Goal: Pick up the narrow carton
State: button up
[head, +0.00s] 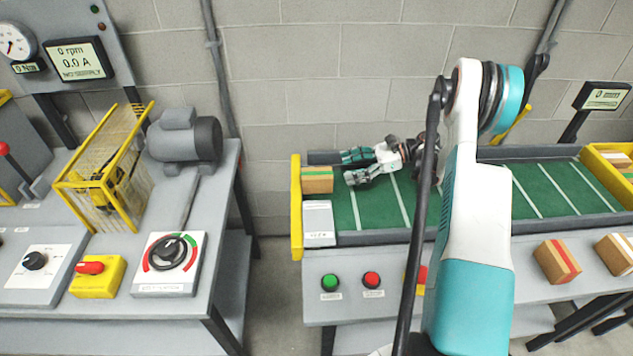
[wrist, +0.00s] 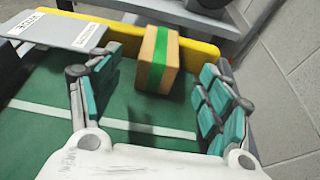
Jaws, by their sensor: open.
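The narrow carton (head: 317,181) is brown with a green stripe and stands on the green conveyor belt at its left end, by the yellow end wall. In the wrist view the carton (wrist: 152,62) shows between my two fingers, at and beyond their tips, with room on both sides. My gripper (head: 349,168) is open and empty, low over the belt to the right of the carton, its fingers pointing left at it. In the wrist view my gripper (wrist: 158,80) has teal finger pads spread wide. Neither finger visibly touches the carton.
The yellow end wall (head: 296,205) closes the belt's left end. A grey labelled box (head: 319,222) sits at the belt's near edge. A red-striped carton (head: 557,260) and a white-striped carton (head: 616,254) are at the front right. A yellow bin (head: 600,172) stands far right.

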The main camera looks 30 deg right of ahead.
aim_at(320, 173)
jog(key=b+x, duration=0.1)
jog(key=x, duration=0.4)
jog(key=shift+a, duration=0.15)
jog(key=shift+r+b+x, duration=0.15)
jog(key=shift+b+x, duration=0.35)
jog(key=shift+x, duration=0.85)
jog(key=shift+r+b+x, duration=0.2)
jog(key=shift+b+x, duration=0.25)
jog(key=shift+x, duration=0.95)
jog(key=shift+a, duration=0.1)
jog(key=c, duration=1.3)
